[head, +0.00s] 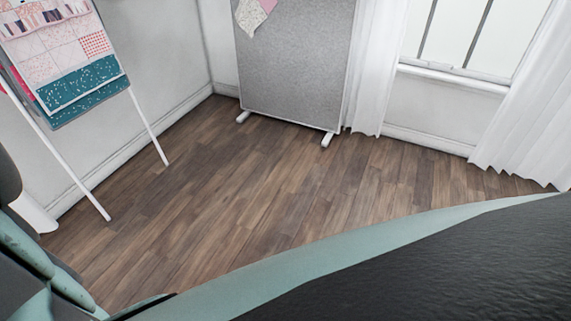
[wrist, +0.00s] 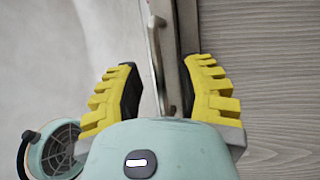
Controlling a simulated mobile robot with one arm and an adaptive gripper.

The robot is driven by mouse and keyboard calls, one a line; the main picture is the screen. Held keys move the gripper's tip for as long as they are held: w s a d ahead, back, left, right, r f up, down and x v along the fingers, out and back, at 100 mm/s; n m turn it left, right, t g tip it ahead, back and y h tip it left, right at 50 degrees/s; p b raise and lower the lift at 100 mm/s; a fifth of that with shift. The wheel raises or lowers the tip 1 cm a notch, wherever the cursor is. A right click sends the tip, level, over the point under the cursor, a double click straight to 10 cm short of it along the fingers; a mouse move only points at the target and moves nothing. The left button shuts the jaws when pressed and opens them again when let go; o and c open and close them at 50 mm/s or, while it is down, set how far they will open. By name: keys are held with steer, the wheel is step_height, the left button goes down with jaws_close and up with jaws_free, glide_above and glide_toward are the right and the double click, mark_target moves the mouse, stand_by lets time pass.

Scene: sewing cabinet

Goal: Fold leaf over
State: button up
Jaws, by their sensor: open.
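My gripper (wrist: 163,63) shows in the wrist view with its two yellow ribbed fingers apart. A slim metal bar, like a handle or bracket (wrist: 155,45), lies between the fingers, and I see no finger clearly pressing on it. A grey wood-grain panel (wrist: 270,70) fills the right side of the wrist view; it may be the cabinet's leaf, but I cannot tell. A dark edge strip (wrist: 187,25) runs beside the panel near the right fingertip. The cabinet and gripper do not show in the head view.
In the head view, a grey board (head: 295,60) on feet stands by the far wall. A quilt display stand (head: 62,55) is at left, and a white curtain (head: 375,70) hangs by the window. The wood floor (head: 240,190) between is clear.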

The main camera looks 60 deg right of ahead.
steer(key=shift+o, duration=0.4)
jaws_close()
